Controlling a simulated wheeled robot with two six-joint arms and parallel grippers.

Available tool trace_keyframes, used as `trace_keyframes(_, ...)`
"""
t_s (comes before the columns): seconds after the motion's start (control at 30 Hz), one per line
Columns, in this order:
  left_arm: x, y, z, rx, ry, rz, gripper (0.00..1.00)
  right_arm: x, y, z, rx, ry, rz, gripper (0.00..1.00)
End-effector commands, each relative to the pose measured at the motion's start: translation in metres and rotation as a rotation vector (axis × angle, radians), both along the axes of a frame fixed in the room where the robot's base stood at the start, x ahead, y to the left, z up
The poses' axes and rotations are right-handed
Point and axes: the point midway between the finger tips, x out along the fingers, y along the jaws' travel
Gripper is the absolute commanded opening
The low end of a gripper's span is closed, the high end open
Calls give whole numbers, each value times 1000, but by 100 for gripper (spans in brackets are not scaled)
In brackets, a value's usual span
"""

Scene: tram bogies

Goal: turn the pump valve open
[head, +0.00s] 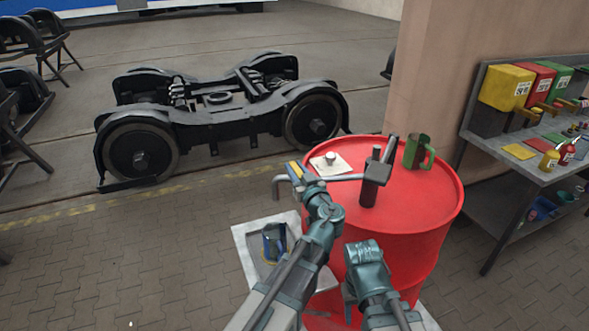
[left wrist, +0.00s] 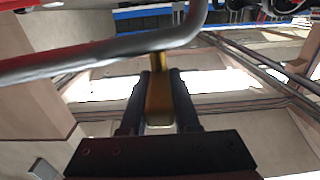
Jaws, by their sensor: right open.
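The red drum (head: 440,205) stands front right with a black pump (head: 369,190) on its top. The pump's grey spout pipe (head: 345,178) runs left and bends down past the drum's edge. The yellow valve handle (head: 295,168) sits on this pipe; in the left wrist view the handle (left wrist: 160,98) is between the black fingers of my left gripper (left wrist: 160,80). They appear shut on it, just below the pipe (left wrist: 110,52). My right gripper (head: 362,250) is open, low in front of the drum, its fingertips hard to make out.
A green jug (head: 416,152) and a white sheet (head: 332,164) with a small metal part are on the drum. A blue can (head: 273,242) stands in a pale tray (head: 245,232) below the spout. A workbench is at right, a bogie (head: 215,115) behind.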

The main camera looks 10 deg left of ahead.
Motion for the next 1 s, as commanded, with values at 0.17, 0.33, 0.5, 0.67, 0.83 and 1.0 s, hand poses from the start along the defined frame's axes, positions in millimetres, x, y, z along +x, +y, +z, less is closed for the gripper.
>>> trace_keyframes(0.17,0,0,0,0,0,1,0,0,0,0,0,0,0,50)
trace_keyframes(0.33,0,0,0,0,0,1,0,0,0,0,0,0,0,50)
trace_keyframes(0.5,0,0,0,0,0,1,0,0,0,0,0,0,0,50)
trace_keyframes(0.67,0,0,0,0,0,1,0,0,0,0,0,0,0,50)
trace_keyframes(0.83,0,0,0,0,0,1,0,0,0,0,0,0,0,50)
trace_keyframes(1.0,0,0,0,0,0,1,0,0,0,0,0,0,0,50)
